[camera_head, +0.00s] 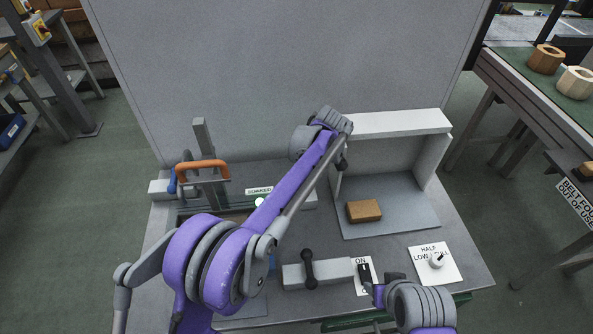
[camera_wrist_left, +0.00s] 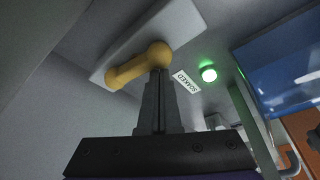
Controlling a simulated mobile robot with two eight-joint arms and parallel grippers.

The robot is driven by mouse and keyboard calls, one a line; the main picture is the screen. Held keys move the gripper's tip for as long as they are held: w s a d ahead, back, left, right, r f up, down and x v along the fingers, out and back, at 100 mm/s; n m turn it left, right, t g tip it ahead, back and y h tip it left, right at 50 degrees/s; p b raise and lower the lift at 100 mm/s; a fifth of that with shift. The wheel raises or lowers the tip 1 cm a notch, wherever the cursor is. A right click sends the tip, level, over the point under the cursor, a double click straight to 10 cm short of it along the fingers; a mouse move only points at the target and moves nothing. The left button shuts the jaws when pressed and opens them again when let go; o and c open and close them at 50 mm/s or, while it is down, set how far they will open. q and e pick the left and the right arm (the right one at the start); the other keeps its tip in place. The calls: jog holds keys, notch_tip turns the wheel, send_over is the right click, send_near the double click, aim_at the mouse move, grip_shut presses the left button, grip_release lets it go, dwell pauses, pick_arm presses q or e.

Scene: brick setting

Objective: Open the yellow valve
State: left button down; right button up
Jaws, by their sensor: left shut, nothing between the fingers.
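The yellow valve (camera_wrist_left: 135,66) shows in the left wrist view as a rounded hub with a short lever pointing down-left, mounted on a pale grey block (camera_wrist_left: 180,28). My left gripper (camera_wrist_left: 158,76) is shut and empty. Its fingertips overlap the lower edge of the hub in the picture; I cannot tell whether they touch it. In the head view my left arm covers the area beside the SOAKED label (camera_head: 259,190), and neither the valve nor the left fingertips can be made out there. My right gripper (camera_head: 373,291) is low in the head view, close to the ON switch; its jaws are unclear.
A green lamp (camera_wrist_left: 208,74) glows beside the label. An orange-handled clamp (camera_head: 203,168) stands at left. A black-lever block (camera_head: 309,270), ON switch (camera_head: 365,273) and dial (camera_head: 436,260) line the front.

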pick_arm(q)
jog(key=shift+d, duration=0.1)
dwell(0.7)
notch_tip(320, 180, up, 10)
jog(key=shift+a+f+p, duration=0.25)
jog(key=shift+a+p, duration=0.1)
pick_arm(e)
jog(key=shift+w+d+r, duration=0.15)
jog(key=shift+d+r, duration=0.15)
jog(key=shift+r, duration=0.15)
dwell(0.3)
